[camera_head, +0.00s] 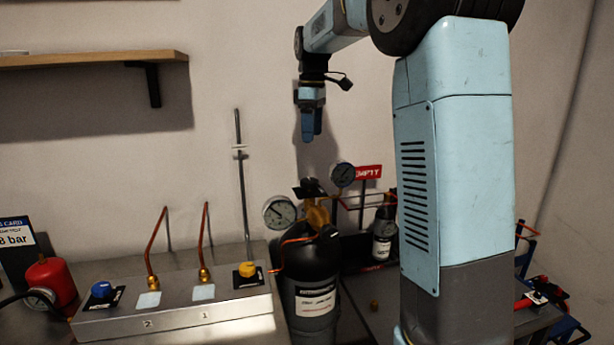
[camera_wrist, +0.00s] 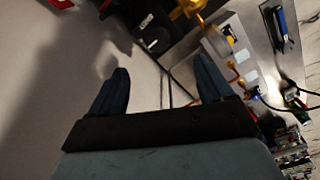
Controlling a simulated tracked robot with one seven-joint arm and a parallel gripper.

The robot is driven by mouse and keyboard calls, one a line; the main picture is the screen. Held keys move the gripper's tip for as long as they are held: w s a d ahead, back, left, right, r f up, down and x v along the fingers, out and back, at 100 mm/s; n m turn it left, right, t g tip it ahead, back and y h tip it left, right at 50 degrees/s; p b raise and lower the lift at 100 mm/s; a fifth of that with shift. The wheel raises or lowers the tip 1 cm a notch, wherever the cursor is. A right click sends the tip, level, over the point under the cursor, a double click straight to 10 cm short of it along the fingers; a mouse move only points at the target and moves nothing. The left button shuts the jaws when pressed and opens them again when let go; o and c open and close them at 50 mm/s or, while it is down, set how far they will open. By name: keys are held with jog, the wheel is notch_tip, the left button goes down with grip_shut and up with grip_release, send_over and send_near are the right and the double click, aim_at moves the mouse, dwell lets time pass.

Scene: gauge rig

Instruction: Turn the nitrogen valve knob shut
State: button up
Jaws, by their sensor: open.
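A black gas cylinder (camera_head: 309,262) with a white label stands upright beside the grey panel. The label is too small to read. A brass valve (camera_head: 318,213) with a dark knob (camera_head: 309,188) sits on top of it. The brass valve also shows at the top edge of the wrist view (camera_wrist: 190,7), partly cut off. My gripper (camera_head: 311,136) hangs pointing down, above the cylinder's valve and clear of it. In the wrist view my gripper (camera_wrist: 158,80) has its two blue fingers spread, with nothing between them. I cannot read which knob is marked nitrogen.
A grey panel (camera_head: 180,318) carries a blue knob (camera_head: 102,289), a yellow knob (camera_head: 247,269) and copper tubes. Round gauges (camera_head: 280,212) flank the valve. A red EMPTY sign (camera_head: 367,172) stands behind. A thin rod (camera_head: 242,185) rises left of my gripper. A shelf (camera_head: 90,59) is upper left.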

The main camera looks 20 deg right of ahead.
aim_at(311, 180)
jog(key=f, duration=0.4)
jog(key=w+f, duration=0.1)
jog(key=f, duration=0.9)
jog(key=shift+w+a, duration=0.1)
jog(key=shift+w, duration=0.05)
jog(key=shift+c, duration=0.5)
jog(key=c, duration=0.9)
jog(key=shift+d, duration=0.35)
jog(key=shift+a, duration=0.25)
jog(key=shift+c, duration=0.2)
